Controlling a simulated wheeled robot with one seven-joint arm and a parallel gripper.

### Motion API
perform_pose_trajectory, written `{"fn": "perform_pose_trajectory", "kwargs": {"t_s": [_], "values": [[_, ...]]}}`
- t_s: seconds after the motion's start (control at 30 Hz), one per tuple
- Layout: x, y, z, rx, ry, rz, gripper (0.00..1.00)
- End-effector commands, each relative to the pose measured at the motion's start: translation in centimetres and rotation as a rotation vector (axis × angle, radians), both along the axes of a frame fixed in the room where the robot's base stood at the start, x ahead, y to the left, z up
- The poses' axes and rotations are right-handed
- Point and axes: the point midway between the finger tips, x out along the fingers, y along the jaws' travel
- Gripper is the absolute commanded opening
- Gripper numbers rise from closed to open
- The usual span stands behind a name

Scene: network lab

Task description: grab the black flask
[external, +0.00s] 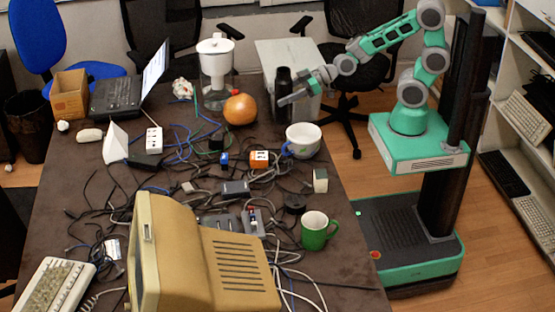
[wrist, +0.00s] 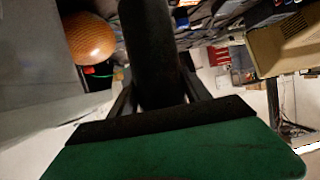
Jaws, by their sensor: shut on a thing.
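The black flask (external: 283,91) stands upright near the far right edge of the dark table, beside an orange ball. My gripper (external: 292,99) reaches it from the right, with its fingers at the flask's body. In the wrist view the flask (wrist: 149,45) is a dark cylinder running down between the two fingers of my gripper (wrist: 158,92). The gripper is shut on the flask. The flask's lower end is partly hidden by the fingers in the external view, and I cannot tell whether it touches the table.
The orange ball (external: 240,109) sits just left of the flask; it also shows in the wrist view (wrist: 90,38). A water pitcher (external: 216,72) stands behind it. A white cabinet (external: 290,52) stands beyond.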

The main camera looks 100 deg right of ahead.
Motion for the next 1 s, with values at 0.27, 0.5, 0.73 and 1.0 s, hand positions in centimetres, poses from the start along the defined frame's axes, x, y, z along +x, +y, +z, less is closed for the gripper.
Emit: {"fn": "perform_pose_trajectory", "kwargs": {"t_s": [0.27, 0.5, 0.73, 1.0], "values": [[-3.5, 0.3, 2.2, -0.001, -0.007, -0.002, 0.00], [-5.6, 0.5, 3.0, -0.001, -0.007, -0.001, 0.00], [-6.4, 0.7, 3.2, -0.001, -0.006, 0.001, 0.00], [-6.6, 0.7, 3.2, -0.001, -0.006, 0.001, 0.00]]}}
